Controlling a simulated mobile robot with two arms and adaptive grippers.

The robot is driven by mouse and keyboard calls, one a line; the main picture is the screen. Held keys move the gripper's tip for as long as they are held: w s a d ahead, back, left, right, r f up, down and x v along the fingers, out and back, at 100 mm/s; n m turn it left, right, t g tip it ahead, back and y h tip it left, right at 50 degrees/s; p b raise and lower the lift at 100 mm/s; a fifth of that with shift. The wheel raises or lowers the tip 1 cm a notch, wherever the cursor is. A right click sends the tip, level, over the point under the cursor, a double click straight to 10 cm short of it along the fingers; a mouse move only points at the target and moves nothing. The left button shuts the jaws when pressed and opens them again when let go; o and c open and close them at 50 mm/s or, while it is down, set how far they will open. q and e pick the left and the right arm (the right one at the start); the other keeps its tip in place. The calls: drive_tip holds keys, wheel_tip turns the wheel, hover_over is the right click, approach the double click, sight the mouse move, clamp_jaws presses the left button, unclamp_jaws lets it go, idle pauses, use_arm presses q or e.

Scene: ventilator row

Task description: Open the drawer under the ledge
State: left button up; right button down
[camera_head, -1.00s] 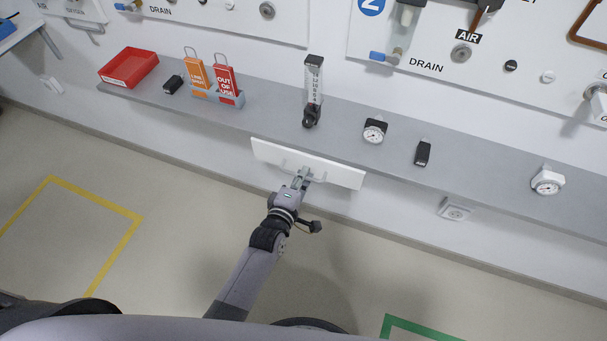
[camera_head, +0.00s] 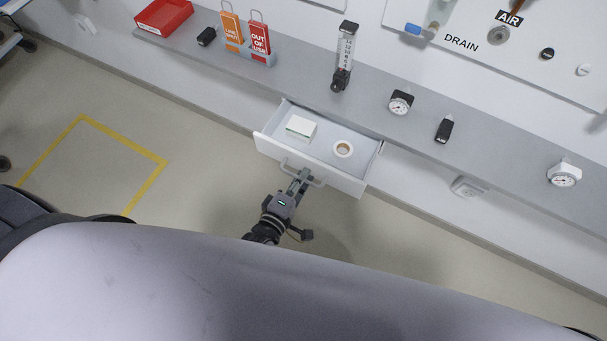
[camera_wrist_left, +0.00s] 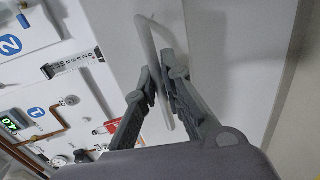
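The white drawer (camera_head: 345,182) under the grey ledge (camera_head: 290,82) stands open, pulled out toward me. My left gripper (camera_head: 302,175) is at the handle on the drawer front. In the left wrist view, the pale handle (camera_wrist_left: 152,50) runs between the two fingers of my left gripper (camera_wrist_left: 163,88), which look closed on it. My right gripper is not in view.
On the ledge are a red tray (camera_head: 163,15), orange and red tags (camera_head: 247,38), a flowmeter (camera_head: 345,55), gauges (camera_head: 400,103) and a black device (camera_head: 444,129). A socket (camera_head: 467,188) is on the wall below. The floor in front is clear.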

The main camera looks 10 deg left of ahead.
use_arm(q)
drive_tip(key=shift+o, duration=0.5)
drive_tip(key=v, duration=1.2)
drive_tip(key=shift+d, duration=0.1)
drive_tip(key=s+a+f+m+g+y, duration=0.1)
drive_tip(key=s+a+f+m+g, duration=0.15)
drive_tip(key=f, duration=0.55)
drive_tip(key=s+a+f+m+g, duration=0.1)
drive_tip(key=s+f+m+g, duration=0.25)
drive_tip(key=f, duration=0.45)
drive_tip(key=s+a+f+m+g+y, duration=0.15)
drive_tip(key=f+m, duration=0.25)
drive_tip(key=f, duration=0.5)
drive_tip(key=s+a+f+m+g, duration=0.3)
drive_tip(key=s+f+m, duration=0.1)
drive_tip(key=s, duration=0.3)
drive_tip(key=s+a+f+m+g+y, duration=0.1)
drive_tip(key=s+a+f+m+g, duration=0.2)
drive_tip(key=s+f, duration=0.3)
drive_tip(key=shift+s+m+g, duration=0.35)
drive_tip(key=shift+s+m, duration=0.05)
drive_tip(key=shift+s, duration=0.1)
